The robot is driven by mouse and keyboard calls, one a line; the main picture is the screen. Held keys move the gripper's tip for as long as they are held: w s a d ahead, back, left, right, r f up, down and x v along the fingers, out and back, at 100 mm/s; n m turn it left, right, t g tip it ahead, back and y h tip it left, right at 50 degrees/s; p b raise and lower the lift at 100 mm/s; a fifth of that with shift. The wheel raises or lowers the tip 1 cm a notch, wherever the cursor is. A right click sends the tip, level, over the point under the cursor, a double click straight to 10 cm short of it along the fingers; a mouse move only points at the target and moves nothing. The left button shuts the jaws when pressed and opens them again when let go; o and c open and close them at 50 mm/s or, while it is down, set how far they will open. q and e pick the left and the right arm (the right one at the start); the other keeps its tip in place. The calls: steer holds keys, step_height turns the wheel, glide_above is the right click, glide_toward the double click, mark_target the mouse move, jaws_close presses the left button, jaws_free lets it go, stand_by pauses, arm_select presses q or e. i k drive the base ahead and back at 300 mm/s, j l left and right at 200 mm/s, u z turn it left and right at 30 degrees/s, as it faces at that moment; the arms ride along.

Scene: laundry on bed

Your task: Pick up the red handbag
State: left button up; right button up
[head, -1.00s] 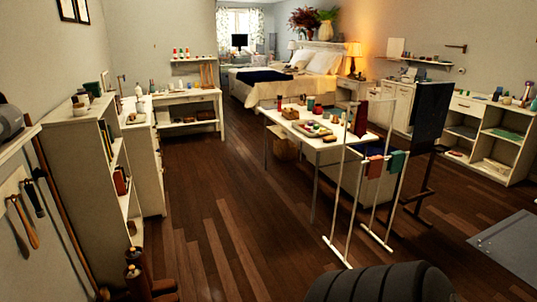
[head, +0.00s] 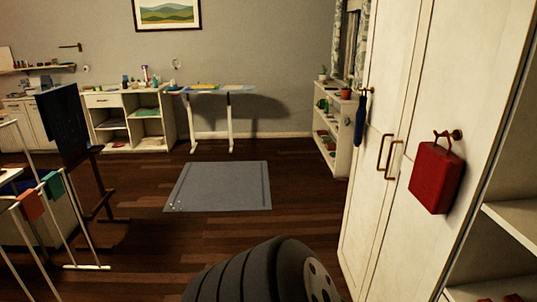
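The red handbag (head: 436,178) hangs by its handle from a round knob (head: 457,135) on the white wardrobe door at the right of the head view. It hangs upright and slightly turned, clear of the floor. Neither of my grippers shows in the head view. A dark ribbed rounded part that is mine shows at the bottom centre, well to the left of the handbag and apart from it.
The white wardrobe (head: 396,90) has long handles and a hanging blue item (head: 361,118). Open shelves (head: 510,225) stand at far right. A grey mat (head: 219,186) lies on clear wooden floor. A drying rack (head: 58,222) stands left; an ironing-board-like table (head: 212,92) is at the back wall.

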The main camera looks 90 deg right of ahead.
mark_target(435, 176)
steer(key=z, duration=3.85)
steer(key=i+j, duration=0.1)
steer(key=j+z, duration=0.05)
